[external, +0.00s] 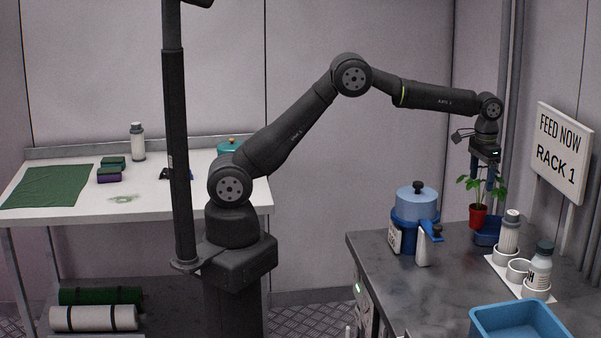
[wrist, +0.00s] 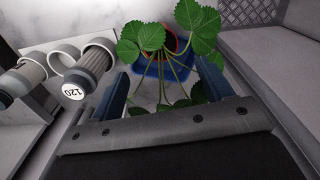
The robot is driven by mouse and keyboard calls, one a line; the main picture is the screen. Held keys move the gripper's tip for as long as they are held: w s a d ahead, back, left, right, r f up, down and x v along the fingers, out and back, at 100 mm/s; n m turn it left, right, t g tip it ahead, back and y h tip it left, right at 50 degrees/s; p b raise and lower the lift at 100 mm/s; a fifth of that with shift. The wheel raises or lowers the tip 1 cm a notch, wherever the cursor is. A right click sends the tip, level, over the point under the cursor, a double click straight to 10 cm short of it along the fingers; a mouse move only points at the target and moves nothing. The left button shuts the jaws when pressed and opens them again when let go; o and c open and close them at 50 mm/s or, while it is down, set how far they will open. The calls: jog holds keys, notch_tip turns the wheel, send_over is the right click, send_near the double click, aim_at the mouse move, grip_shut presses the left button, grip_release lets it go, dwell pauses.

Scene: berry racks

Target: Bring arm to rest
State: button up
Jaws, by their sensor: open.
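My gripper (external: 484,175) hangs fingers-down at the end of my outstretched arm, over the back of the right-hand dark counter. It is open and holds nothing that I can see. A leafy plant in a red pot (external: 478,216) is right at the gripper, with leaves beside the fingers. In the wrist view, the leaves (wrist: 187,14) spread in front of and between the two fingers (wrist: 163,88). The pot stands in or just behind a small blue tray (external: 487,232); I cannot tell which. The wrist view shows the blue tray (wrist: 153,70) around the pot.
A bottle rack (external: 517,270) holds two bottles and an empty ring. A blue bin (external: 520,318) is in front. A sign (external: 562,152) reads "FEED NOW RACK 1". A white bench (external: 200,200) is at left.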

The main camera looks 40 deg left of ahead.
aim_at(474, 206)
notch_tip(474, 206, down, 12)
jog(key=shift+f, duration=0.1)
notch_tip(474, 206, up, 3)
jog(key=shift+f, duration=0.1)
jog(key=shift+r, duration=0.65)
jog(key=shift+f, duration=0.1)
